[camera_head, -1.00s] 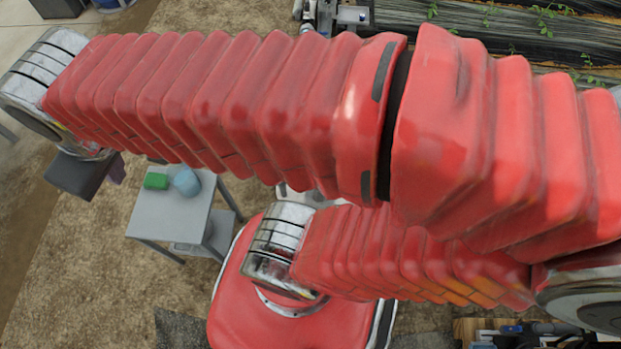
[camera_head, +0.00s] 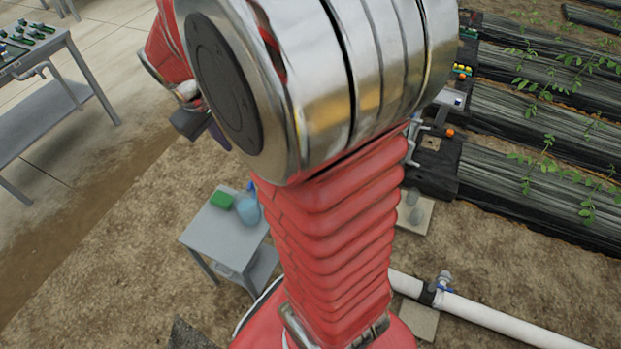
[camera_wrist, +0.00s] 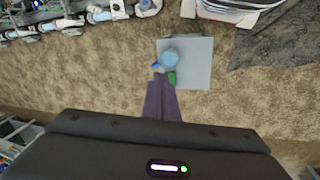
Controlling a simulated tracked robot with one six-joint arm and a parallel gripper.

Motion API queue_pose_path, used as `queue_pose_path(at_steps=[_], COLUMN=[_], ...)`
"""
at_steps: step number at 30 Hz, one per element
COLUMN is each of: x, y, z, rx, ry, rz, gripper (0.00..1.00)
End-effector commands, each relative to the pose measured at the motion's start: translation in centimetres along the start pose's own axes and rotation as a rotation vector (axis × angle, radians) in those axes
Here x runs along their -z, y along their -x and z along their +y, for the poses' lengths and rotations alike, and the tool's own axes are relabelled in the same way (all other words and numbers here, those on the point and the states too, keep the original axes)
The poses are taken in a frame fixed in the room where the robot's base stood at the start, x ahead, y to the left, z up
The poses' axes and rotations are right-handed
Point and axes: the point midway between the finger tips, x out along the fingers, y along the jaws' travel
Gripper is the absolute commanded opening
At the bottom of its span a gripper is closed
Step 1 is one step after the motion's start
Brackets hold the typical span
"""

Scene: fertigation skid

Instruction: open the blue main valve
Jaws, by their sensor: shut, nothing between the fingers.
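A valve with a blue handle (camera_head: 441,288) sits on the white pipe (camera_head: 500,321) at the lower right of the head view. It is small there, and I cannot tell its handle position exactly. My gripper (camera_wrist: 161,84) is shut and empty in the wrist view, its purple-grey fingers showing beyond the dark wrist housing. The fingers appear in front of the ground and the small grey table, apart from the valve. In the head view my arm hides most of the gripper. White pipe fittings (camera_wrist: 100,14) show at the top left of the wrist view.
The small grey table (camera_head: 213,236) holds a green block (camera_head: 222,200) and a light-blue container (camera_head: 248,211). A larger grey bench (camera_head: 60,99) stands at the upper left. Black-covered plant rows (camera_head: 540,120) lie at the right. Bare ground lies between.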

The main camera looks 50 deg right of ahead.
Motion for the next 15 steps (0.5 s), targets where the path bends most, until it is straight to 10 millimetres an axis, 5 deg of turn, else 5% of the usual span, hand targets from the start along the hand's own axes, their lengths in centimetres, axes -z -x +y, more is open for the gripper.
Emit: queue_pose_path(at_steps=[15], x=[2.1], y=[-12.0], z=[6.7], rx=[-0.038], ry=[0.048], rz=[-0.218], gripper=[0.0])
